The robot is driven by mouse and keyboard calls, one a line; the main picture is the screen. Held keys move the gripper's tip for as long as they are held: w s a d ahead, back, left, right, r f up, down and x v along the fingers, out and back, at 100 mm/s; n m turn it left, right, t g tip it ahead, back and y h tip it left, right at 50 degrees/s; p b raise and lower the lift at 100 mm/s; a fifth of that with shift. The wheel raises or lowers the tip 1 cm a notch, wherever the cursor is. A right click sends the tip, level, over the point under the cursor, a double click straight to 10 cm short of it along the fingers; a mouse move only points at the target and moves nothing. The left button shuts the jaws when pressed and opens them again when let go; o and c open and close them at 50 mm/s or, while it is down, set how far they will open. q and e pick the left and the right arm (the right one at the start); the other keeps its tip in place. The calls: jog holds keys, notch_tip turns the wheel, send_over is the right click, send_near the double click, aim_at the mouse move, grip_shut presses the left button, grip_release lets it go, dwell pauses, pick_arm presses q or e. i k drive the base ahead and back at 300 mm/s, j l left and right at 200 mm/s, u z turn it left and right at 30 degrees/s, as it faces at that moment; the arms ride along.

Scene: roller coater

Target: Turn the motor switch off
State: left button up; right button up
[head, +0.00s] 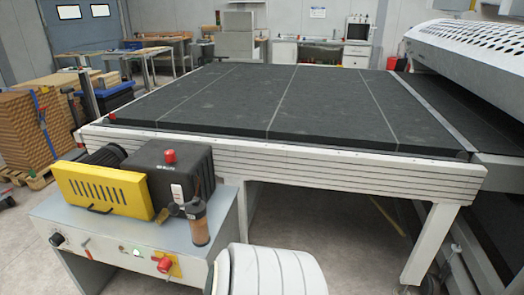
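A grey control box (85,212) stands at the lower left. Its front panel carries a black round knob (57,239), a small red lever (87,248), a lit greenish button (122,249), another small button (137,252) and a red knob on a yellow plate (166,266). On top are a yellow slotted guard (100,188) and a black housing (165,170) with a red knob (169,156) and a small white-and-red plate (177,192). I cannot tell which control is the motor switch, or its position. Neither gripper is in view.
A brown cylinder with a dark cap (198,222) stands at the control box's right end. A large black-topped conveyor table (260,100) fills the middle. A white perforated machine cover (470,50) is at the right. Stacked wood (30,135) is at the left.

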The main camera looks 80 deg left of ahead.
aim_at(165, 264)
jog(key=u, duration=3.75)
